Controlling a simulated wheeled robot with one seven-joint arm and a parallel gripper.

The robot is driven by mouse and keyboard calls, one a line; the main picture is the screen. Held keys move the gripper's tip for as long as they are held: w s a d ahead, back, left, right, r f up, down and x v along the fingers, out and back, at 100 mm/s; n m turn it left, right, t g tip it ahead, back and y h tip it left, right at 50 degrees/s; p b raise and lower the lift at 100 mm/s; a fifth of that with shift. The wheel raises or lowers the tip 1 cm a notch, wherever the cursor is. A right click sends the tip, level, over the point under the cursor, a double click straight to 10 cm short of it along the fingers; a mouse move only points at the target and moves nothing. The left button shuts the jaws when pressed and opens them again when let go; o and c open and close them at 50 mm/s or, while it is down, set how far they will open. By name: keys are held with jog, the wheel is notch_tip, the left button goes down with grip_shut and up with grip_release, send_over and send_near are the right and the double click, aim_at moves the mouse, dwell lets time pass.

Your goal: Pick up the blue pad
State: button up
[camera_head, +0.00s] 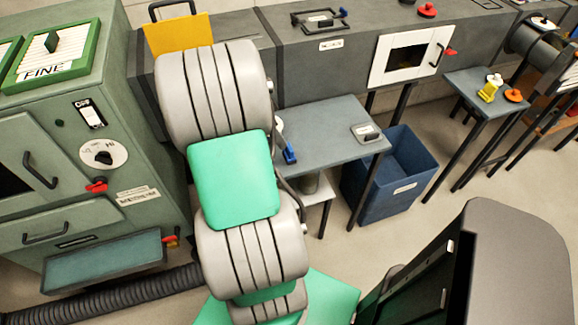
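A small bright blue piece (289,153), which looks like the blue pad, is at the left part of the grey-blue table (325,145), right beside my arm. A small pale piece shows just above it, partly covered by my arm. My grey and green arm fills the middle of the view and hides the table's left end. My gripper does not show, so I cannot tell how it stands to the blue piece or whether it holds anything.
A dark and light block (366,133) lies at the table's right end. A blue bin (400,190) stands below it. A green cabinet (90,170) is on the left, a grey duct (350,60) behind. A side table (485,115) carries yellow and orange pieces.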

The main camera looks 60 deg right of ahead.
aim_at(289, 147)
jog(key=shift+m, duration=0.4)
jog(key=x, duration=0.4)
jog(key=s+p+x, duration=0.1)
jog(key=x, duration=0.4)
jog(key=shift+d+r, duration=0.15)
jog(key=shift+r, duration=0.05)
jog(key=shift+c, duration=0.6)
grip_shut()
